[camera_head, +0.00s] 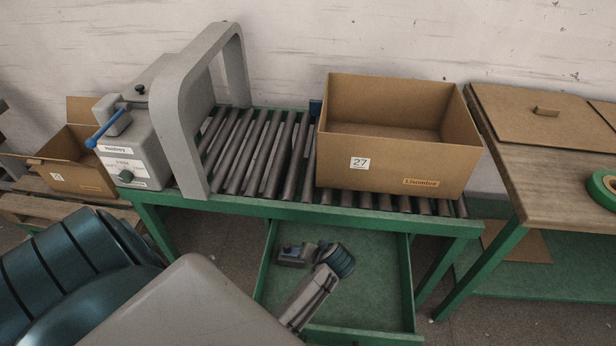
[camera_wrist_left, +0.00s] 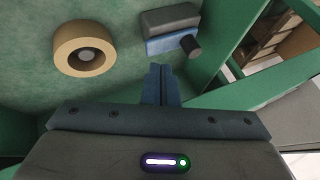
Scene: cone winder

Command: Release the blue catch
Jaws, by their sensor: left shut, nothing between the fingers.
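A blue lever with a ball end (camera_head: 104,130), which looks like the blue catch, sticks out from the top of the grey machine (camera_head: 130,145) at the left end of the roller conveyor. My left gripper (camera_head: 290,254) is low in front of the conveyor, over the green tray, well to the right of and below the lever. In the left wrist view its dark blue fingers (camera_wrist_left: 160,72) are together with nothing between them. Ahead of them is a grey block with a blue part (camera_wrist_left: 170,42) and a dark knob; I cannot tell what it is. My right gripper is not in view.
An open cardboard box (camera_head: 390,170) stands on the conveyor rollers (camera_head: 255,150), right of a grey arch (camera_head: 185,110). A wooden table (camera_head: 555,185) stands at the right. A tan roll (camera_wrist_left: 84,48) lies on the green surface in the wrist view. The tray rim (camera_head: 265,262) is close to my arm.

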